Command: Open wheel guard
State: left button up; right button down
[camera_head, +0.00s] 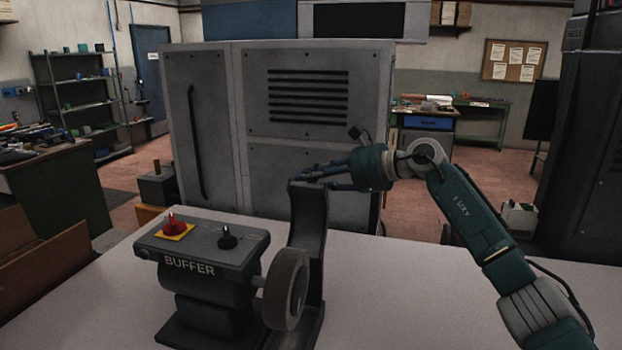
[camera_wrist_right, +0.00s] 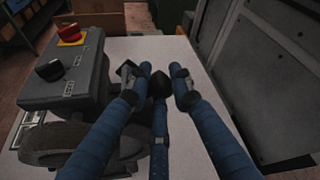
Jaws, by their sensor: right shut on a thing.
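The buffer (camera_head: 210,272) is a grey bench machine with a red knob on a yellow plate (camera_head: 174,228) and a black knob (camera_head: 228,238) on top. Its round wheel (camera_head: 285,288) faces right. The wheel guard (camera_head: 308,232) is a tall dark curved piece standing upright beside and behind the wheel. My right gripper (camera_head: 305,178) is shut on the guard's upper end, its blue fingers reaching in from the right. In the right wrist view the gripper (camera_wrist_right: 158,80) has its fingers over the table, and the wheel (camera_wrist_right: 70,145) is at lower left. My left gripper is not in view.
The pale table (camera_head: 420,300) is clear to the right of the buffer. A large grey cabinet (camera_head: 310,130) stands just behind the table. A green workbench (camera_head: 55,185) is at left.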

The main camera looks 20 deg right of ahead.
jog(key=shift+d+r, duration=0.1)
jog(key=c, duration=1.6)
grip_release()
jog(key=v, duration=1.2)
